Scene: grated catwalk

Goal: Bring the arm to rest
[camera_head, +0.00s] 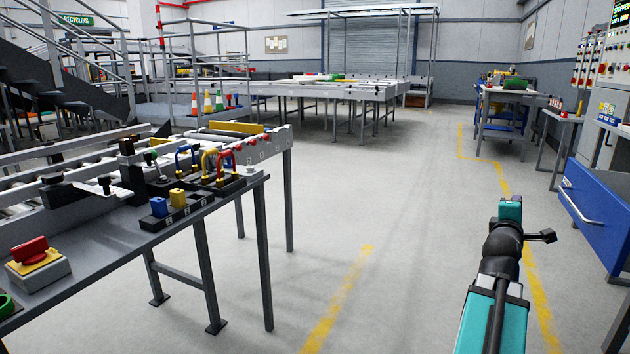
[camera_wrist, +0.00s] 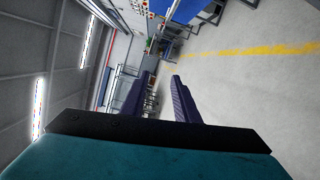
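My arm (camera_head: 495,300), teal and black, rises from the bottom right of the head view over the open floor. It is clear of the bench on the left. In the wrist view my gripper (camera_wrist: 159,77) shows two dark fingers standing apart with nothing between them. Its teal and black body fills the bottom of that view. In the head view the fingers are too small to make out clearly. The wrist view is tilted and looks out across the room, with floor and ceiling at its sides.
A blue drawer (camera_head: 597,215) stands at the right, near my arm. The middle floor (camera_head: 350,180) is free.

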